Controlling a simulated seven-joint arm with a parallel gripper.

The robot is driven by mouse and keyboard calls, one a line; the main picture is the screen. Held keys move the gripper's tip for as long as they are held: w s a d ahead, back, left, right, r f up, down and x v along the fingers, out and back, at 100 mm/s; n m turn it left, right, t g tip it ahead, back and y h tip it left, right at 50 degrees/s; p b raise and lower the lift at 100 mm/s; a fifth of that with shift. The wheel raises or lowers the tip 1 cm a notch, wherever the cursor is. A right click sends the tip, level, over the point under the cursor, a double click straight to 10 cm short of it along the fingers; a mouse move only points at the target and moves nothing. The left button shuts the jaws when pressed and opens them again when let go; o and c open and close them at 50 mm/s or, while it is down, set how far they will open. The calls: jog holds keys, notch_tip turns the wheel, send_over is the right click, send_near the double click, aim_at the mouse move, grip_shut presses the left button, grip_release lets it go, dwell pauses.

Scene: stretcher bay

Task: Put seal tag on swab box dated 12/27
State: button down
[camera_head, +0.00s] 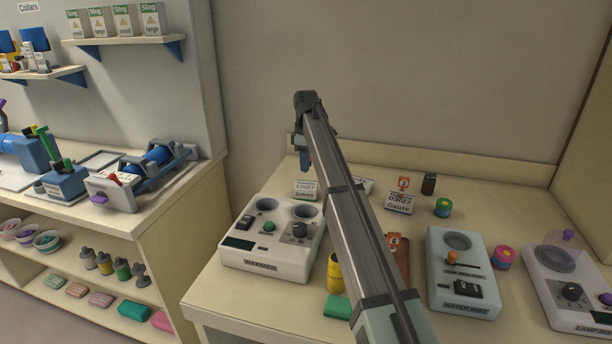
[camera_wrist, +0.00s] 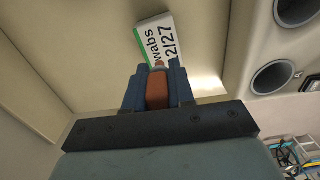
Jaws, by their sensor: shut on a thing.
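My gripper (camera_head: 304,165) points down above the swab box (camera_head: 306,189), a small white box printed 12/27 at the back left of the table. In the wrist view, my gripper (camera_wrist: 157,78) is shut on a reddish-brown piece (camera_wrist: 158,92), which looks like the seal tag; its face cannot be read. The swab box (camera_wrist: 160,42), white with a green edge, lies just beyond the fingertips, turned at an angle. I cannot tell whether the held piece touches it.
The warmer (camera_head: 262,258) stands in front of the swab box. A gauze box (camera_head: 400,203) marked 03/27 stands to the right, with an orange numbered tag (camera_head: 403,184) behind it. My arm hides part of the table's middle.

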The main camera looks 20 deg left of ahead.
jog(key=shift+f, duration=2.35)
jog(key=shift+f, duration=0.1)
jog(key=c, duration=1)
grip_release()
jog(key=shift+o, duration=0.2)
notch_tip(320, 180, up, 12)
jog(key=shift+r, duration=0.15)
